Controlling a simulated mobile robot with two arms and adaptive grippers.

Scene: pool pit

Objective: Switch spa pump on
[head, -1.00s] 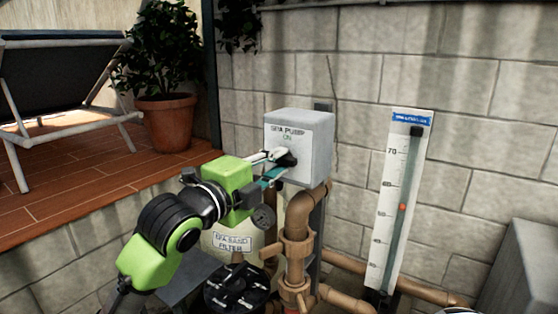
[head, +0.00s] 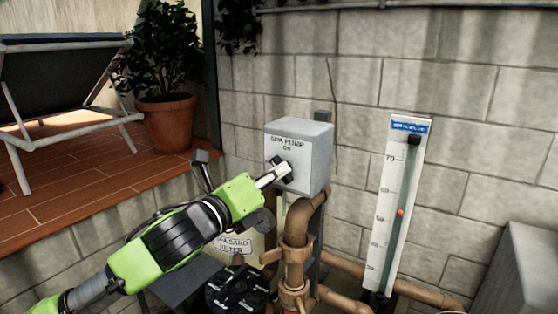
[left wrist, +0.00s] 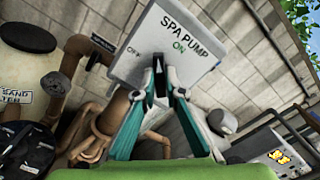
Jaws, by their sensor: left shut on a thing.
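The spa pump switch box (head: 312,152) is a pale grey box on a post in front of the block wall. Its face reads "SPA PUMP" and "ON". Its black knob (head: 286,174) is on the front face. My left gripper (head: 276,174) reaches it from the lower left and is shut on the knob. In the left wrist view the box (left wrist: 150,50) shows a green "ON" at the top and "OFF" to the left. The fingertips (left wrist: 159,80) close around the dark knob there, which they partly hide. My right gripper is not in view.
Brown pipes (head: 296,240) run below the box. A black-topped sand filter (head: 237,290) stands under my arm. A white gauge board (head: 402,200) leans right of the box. A potted plant (head: 168,120) and lounger (head: 60,85) stand on the tiled deck at left.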

